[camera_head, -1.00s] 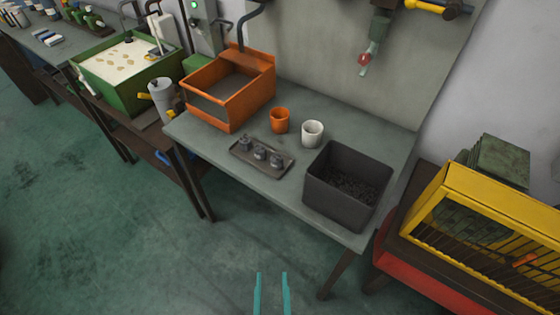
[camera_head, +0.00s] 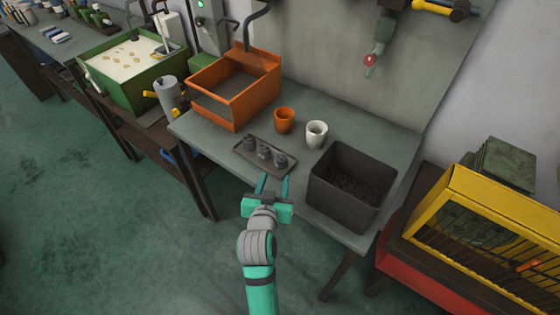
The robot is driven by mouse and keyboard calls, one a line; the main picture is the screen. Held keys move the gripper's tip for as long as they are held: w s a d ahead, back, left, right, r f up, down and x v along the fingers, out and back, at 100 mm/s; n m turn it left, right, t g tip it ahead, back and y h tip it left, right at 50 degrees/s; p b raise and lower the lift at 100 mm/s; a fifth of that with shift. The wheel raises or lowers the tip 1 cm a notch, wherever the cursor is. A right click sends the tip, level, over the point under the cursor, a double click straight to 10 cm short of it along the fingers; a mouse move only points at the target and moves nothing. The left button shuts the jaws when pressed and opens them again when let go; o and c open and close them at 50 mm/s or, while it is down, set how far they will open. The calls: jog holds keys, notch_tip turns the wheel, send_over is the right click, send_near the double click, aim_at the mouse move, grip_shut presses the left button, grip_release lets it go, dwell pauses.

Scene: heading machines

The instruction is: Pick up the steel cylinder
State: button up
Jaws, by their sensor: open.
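Several small grey metal pieces stand in a row on a shallow dark tray (camera_head: 242,151) on the workbench: a left piece (camera_head: 249,143), a middle piece (camera_head: 264,153) and a right piece (camera_head: 280,160). They look like short steel cylinders; I cannot tell which one the task names. My gripper (camera_head: 274,181) is open, its two teal fingers pointing at the tray's near edge. Nothing shows between the fingers. The fingertips overlap the tray's near edge in the picture; I cannot tell whether they touch it or how high they are.
A dark bin (camera_head: 350,188) with dark bits stands right of the tray. An orange cup (camera_head: 284,120) and a white cup (camera_head: 316,134) stand behind it, and an open orange box (camera_head: 236,92) stands behind left. A yellow cage (camera_head: 490,235) is at right.

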aim_at(280, 163)
jog(key=shift+w+d+r, duration=0.15)
jog(key=shift+w+r, duration=0.1)
jog(key=shift+w, duration=0.45)
jog(key=x, duration=1)
jog(key=shift+w+d, duration=0.2)
jog(key=shift+w, duration=0.05)
jog(key=c, duration=1)
jog(key=shift+r, duration=0.15)
